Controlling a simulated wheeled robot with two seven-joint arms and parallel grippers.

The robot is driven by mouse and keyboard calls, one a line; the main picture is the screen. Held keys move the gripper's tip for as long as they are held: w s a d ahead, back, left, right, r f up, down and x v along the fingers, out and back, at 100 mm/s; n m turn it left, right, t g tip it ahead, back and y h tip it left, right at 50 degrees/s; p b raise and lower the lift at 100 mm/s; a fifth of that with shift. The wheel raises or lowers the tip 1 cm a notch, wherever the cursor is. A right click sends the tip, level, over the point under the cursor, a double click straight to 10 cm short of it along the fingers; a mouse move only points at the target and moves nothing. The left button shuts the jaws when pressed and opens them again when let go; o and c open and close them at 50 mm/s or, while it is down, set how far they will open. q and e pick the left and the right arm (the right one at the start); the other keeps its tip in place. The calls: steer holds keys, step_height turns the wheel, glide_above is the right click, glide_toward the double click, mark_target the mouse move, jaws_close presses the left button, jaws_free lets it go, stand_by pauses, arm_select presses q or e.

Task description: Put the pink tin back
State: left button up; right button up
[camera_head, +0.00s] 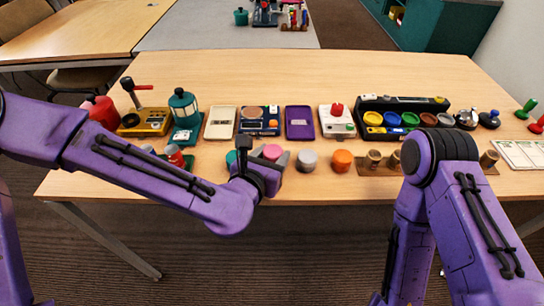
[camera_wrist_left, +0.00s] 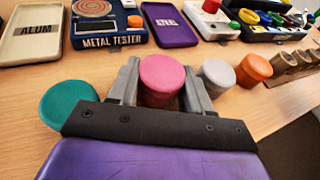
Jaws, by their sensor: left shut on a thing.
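The pink tin (camera_head: 272,151) is near the table's front edge, in a row with a teal tin (camera_head: 231,158) on its left and a grey tin (camera_head: 307,159) and an orange tin (camera_head: 342,160) on its right. My left gripper (camera_head: 268,162) is shut on the pink tin, one finger on each side, as the left wrist view shows with the tin (camera_wrist_left: 162,74) upright between them. I cannot tell whether its base touches the table. The teal tin (camera_wrist_left: 68,102) stands just outside the left finger and the grey tin (camera_wrist_left: 217,75) beside the right one. My right gripper is not in view.
Behind the tins are a cream tray marked ALUM (camera_wrist_left: 32,35), a metal tester (camera_wrist_left: 108,40) and a purple tray marked STEEL (camera_wrist_left: 168,25). Farther right are a box with a red knob (camera_head: 337,122) and a black rack of coloured cups (camera_head: 375,103). Bare tabletop lies between.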

arm_select(q)
steer(key=shift+f+b, duration=0.35)
steer(key=shift+f, duration=0.2)
steer(key=o, duration=1.2)
steer(key=shift+c, duration=0.2)
steer(key=shift+r, duration=0.1)
